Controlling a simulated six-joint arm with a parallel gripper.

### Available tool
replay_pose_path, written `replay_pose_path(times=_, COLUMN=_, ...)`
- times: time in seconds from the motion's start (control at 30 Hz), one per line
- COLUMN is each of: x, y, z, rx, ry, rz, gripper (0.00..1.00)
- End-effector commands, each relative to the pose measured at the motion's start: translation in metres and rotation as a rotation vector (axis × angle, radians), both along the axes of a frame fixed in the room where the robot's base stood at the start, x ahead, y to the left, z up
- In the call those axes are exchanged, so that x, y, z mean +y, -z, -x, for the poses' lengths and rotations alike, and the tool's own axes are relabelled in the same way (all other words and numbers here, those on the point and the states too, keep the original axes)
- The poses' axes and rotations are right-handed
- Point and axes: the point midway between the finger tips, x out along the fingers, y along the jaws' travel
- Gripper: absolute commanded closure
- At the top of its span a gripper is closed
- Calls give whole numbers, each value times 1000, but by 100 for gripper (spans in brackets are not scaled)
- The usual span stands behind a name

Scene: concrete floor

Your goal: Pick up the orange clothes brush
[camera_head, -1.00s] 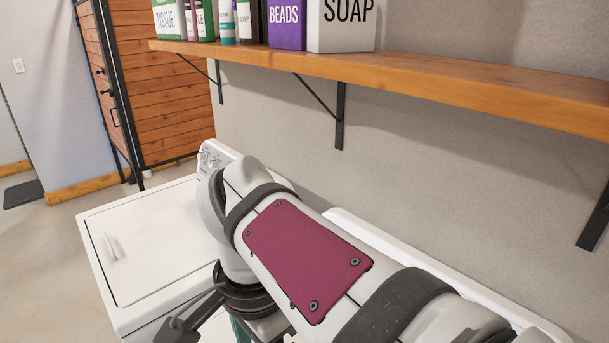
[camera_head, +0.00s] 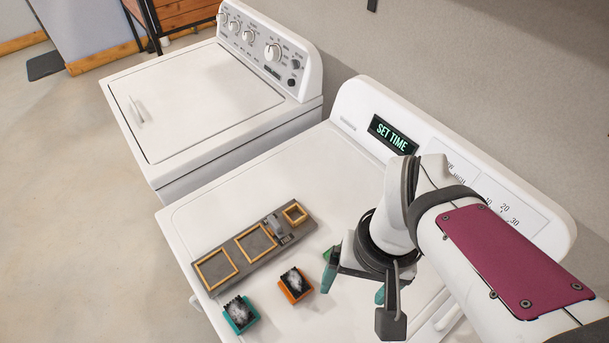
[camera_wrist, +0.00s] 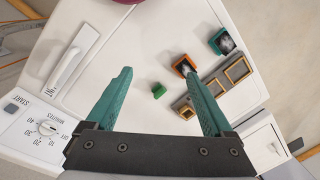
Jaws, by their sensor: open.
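The orange clothes brush (camera_head: 295,286) is a small block with dark and whitish bristles on top. It lies on the white dryer top, in front of the grey tray (camera_head: 218,287). In the wrist view the orange brush (camera_wrist: 180,67) shows just beyond the tip of the right finger. My gripper (camera_head: 354,286) is open and empty, to the right of the brush in the head view and apart from it. Both teal fingers of my gripper (camera_wrist: 156,68) show in the wrist view, with nothing between them in grasp.
A teal brush (camera_head: 240,315) lies left of the orange one. A green object (camera_wrist: 159,91) lies close by, partly hidden by my gripper in the head view. The tray has square orange outlines. A control panel (camera_head: 391,133) rises behind. A washer (camera_head: 190,100) stands at left.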

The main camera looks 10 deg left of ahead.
Motion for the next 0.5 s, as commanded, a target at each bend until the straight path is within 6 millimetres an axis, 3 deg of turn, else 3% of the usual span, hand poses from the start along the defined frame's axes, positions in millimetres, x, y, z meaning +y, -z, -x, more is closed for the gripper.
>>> replay_pose_path(times=0.1, x=51, y=20, z=-48, rx=-31, ry=-473, rz=48, gripper=14)
replay_pose_path(times=0.2, x=88, y=37, z=-68, rx=-59, ry=-735, rz=68, gripper=14)
replay_pose_path(times=0.37, x=101, y=65, z=-73, rx=-67, ry=-837, rz=76, gripper=14)
replay_pose_path(times=0.5, x=100, y=107, z=-72, rx=-62, ry=-831, rz=76, gripper=14)
